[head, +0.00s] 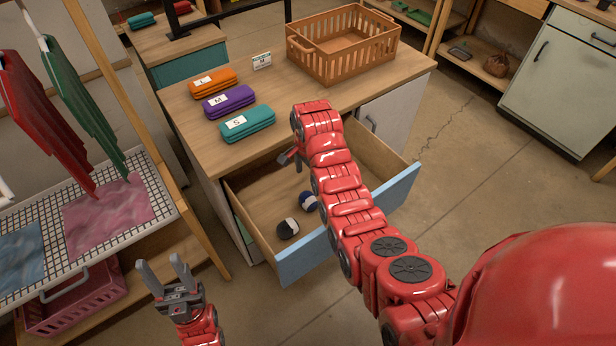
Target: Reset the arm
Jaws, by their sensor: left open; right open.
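My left gripper (161,261) is at the lower left of the head view, in front of the mesh rack. Its two grey fingers point up and stand apart, with nothing between them. My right arm reaches from the lower right across the open drawer (297,263). My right gripper (290,160) shows only in part at the arm's far end, above the back of the drawer, beneath the counter edge. It is open; nothing is seen in it. Two balled items lie in the drawer: a black and white one (288,229) and a blue and white one (308,202), partly behind my arm.
The counter (290,93) holds orange (212,83), purple (229,101) and teal (247,124) folded bundles with letter cards, a small sign (262,61) and an empty orange basket (343,42). The mesh rack (140,165) stands left. The floor right of the drawer is clear.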

